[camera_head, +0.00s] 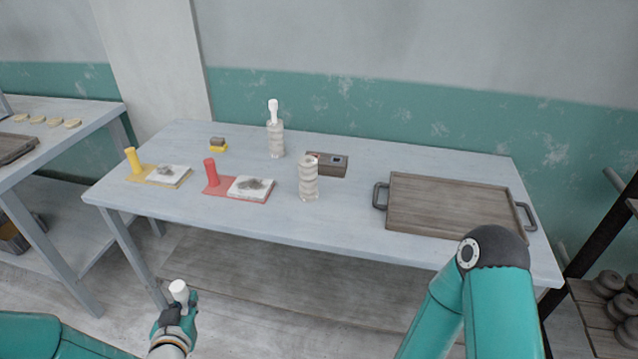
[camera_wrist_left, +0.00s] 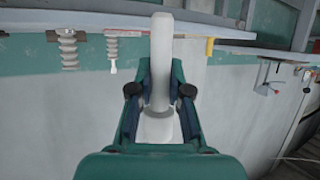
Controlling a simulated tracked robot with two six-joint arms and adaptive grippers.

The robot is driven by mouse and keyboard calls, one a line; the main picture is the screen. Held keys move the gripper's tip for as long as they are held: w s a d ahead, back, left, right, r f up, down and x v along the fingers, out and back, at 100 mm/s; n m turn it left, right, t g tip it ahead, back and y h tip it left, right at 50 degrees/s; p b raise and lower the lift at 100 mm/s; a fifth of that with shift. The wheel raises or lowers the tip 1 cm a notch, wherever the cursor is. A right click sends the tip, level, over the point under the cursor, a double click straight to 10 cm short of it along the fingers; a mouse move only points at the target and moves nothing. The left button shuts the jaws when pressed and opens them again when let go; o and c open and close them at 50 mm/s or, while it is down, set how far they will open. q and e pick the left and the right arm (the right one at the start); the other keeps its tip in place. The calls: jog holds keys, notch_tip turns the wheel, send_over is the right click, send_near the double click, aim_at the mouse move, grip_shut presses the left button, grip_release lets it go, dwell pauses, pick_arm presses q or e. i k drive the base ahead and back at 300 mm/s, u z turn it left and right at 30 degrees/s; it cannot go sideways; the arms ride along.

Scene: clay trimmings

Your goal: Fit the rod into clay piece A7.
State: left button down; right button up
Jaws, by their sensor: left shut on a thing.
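My left gripper (camera_head: 178,306) is shut on a white rod (camera_head: 179,289), low in front of the table and off its front edge. The rod (camera_wrist_left: 161,65) stands between the fingers in the left wrist view. A ribbed pale clay piece (camera_head: 309,180) stands upright near the middle of the table. A second ribbed clay piece (camera_head: 276,142) stands behind it to the left, with a white rod-like part (camera_head: 273,112) upright on top. I cannot read which is A7. My right gripper is out of view; only its arm shows.
The grey table (camera_head: 350,210) holds a wooden tray (camera_head: 455,203) with handles at right, a small brown box (camera_head: 330,165), a red stand (camera_head: 213,179) and a yellow stand (camera_head: 136,168). A yellow-and-grey block (camera_head: 218,145) lies at the back left.

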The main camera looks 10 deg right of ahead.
aim_at(308, 171)
jog(key=z, duration=0.45)
jog(key=k, duration=0.95)
jog(key=z, duration=0.75)
jog(key=i, duration=2.05)
jog(key=u, duration=0.5)
